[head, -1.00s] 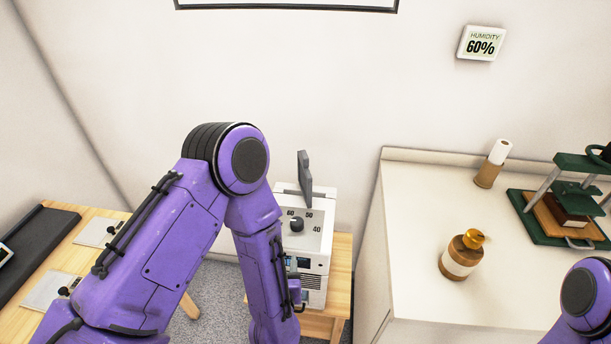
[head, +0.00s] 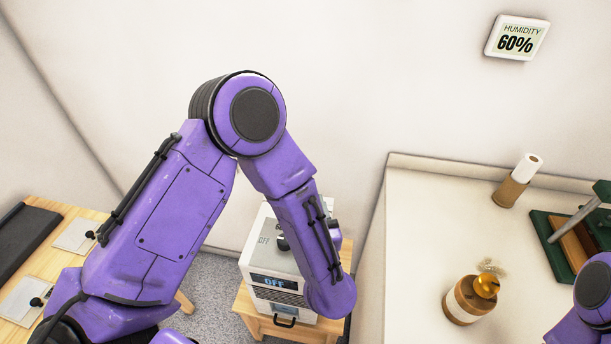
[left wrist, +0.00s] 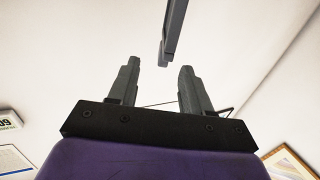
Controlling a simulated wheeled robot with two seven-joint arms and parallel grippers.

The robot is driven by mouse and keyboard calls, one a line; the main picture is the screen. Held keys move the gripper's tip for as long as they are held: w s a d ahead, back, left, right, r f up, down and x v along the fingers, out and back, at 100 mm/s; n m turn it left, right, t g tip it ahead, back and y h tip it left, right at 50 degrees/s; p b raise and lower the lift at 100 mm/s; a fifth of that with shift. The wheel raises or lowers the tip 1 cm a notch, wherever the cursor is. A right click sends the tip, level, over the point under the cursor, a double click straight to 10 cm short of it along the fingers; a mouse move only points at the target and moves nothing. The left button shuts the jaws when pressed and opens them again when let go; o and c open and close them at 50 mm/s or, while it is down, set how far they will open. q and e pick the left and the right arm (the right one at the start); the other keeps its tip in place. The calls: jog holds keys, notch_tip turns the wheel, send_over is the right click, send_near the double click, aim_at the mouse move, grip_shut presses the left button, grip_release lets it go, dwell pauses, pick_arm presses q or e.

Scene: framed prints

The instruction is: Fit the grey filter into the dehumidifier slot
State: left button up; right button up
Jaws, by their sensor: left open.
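The dehumidifier (head: 258,268) is a white box on a low wooden stand, with a dial on top and a display reading OFF. My left forearm crosses in front of its right side and hides part of its top, including the slot. The grey filter does not show in the head view. In the left wrist view a thin grey slab, which looks like the grey filter (left wrist: 173,32), comes down from the top edge, its end near the fingertips. My left gripper (left wrist: 160,66) is open; whether it touches the slab is unclear. My right gripper is out of view.
A wooden table with a black mat (head: 25,235) is at the left. The wall display (head: 517,38) reads 60%.

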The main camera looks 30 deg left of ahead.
pick_arm(q)
jog(key=p+x, duration=0.1)
jog(key=x, duration=0.2)
jog(key=p+x, duration=0.1)
jog(key=x, duration=0.2)
jog(key=p+x, duration=0.1)
jog(key=x, duration=0.2)
jog(key=shift+s+a+r+p, duration=0.2)
jog(key=shift+a+r+p, duration=0.05)
jog(key=shift+a+p, duration=0.1)
jog(key=shift+w+a+f, duration=0.1)
jog(key=shift+w+a, duration=0.2)
jog(key=shift+a, duration=0.1)
jog(key=shift+d, duration=0.1)
jog(key=shift+c, duration=0.7)
grip_shut()
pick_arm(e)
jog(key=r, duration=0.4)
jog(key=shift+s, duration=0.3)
